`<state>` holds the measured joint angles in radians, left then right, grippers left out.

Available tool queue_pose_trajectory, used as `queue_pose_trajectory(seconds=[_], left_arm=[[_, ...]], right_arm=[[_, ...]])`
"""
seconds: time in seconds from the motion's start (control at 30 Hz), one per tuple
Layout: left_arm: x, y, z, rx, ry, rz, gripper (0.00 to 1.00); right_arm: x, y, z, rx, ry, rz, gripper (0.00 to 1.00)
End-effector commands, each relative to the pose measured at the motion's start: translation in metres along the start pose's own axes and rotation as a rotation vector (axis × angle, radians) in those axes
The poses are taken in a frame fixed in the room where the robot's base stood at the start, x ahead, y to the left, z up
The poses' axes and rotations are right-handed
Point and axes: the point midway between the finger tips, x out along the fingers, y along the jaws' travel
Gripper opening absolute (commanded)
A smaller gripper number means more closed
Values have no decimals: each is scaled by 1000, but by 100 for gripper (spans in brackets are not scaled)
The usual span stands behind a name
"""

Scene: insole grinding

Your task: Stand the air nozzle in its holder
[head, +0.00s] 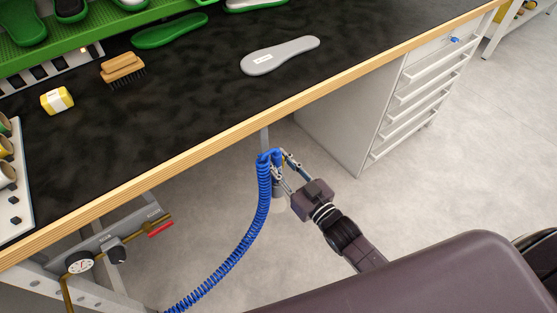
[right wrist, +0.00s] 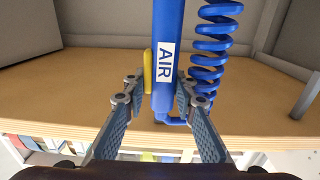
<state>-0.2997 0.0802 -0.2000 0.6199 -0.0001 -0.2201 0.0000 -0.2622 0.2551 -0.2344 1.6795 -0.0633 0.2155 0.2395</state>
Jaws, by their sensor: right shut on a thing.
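The blue air nozzle (right wrist: 165,65), labelled AIR and with a yellow lever (right wrist: 147,70), is between the fingers of my right gripper (right wrist: 160,100). In the head view the right gripper (head: 277,165) holds the nozzle (head: 272,156) just outside the bench's front edge. Its coiled blue hose (head: 262,205) hangs down towards the lower left. A grey bracket (head: 264,139) and a grey cup-like part (head: 279,203) show close to the gripper; they look like the holder. The fingers partly hide this spot, so I cannot tell whether the nozzle sits in it. My left gripper is out of view.
The dark bench top (head: 200,100) has a wooden front edge (head: 220,138). A grey insole (head: 280,56), a brush (head: 122,68) and a yellow-white roll (head: 57,100) lie on it. A white drawer cabinet (head: 345,110) stands right of the gripper. A gauge assembly (head: 115,250) hangs at left.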

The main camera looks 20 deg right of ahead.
Motion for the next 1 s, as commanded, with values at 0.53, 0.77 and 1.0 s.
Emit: queue_pose_trajectory(seconds=[0.53, 0.77, 1.0], left_arm=[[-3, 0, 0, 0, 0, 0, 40], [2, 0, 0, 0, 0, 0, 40], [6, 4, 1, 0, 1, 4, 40]], right_arm=[[0, 0, 0, 0, 2, 0, 0], [0, 0, 6, 1, 2, 0, 0], [0, 0, 14, 1, 2, 0, 0]])
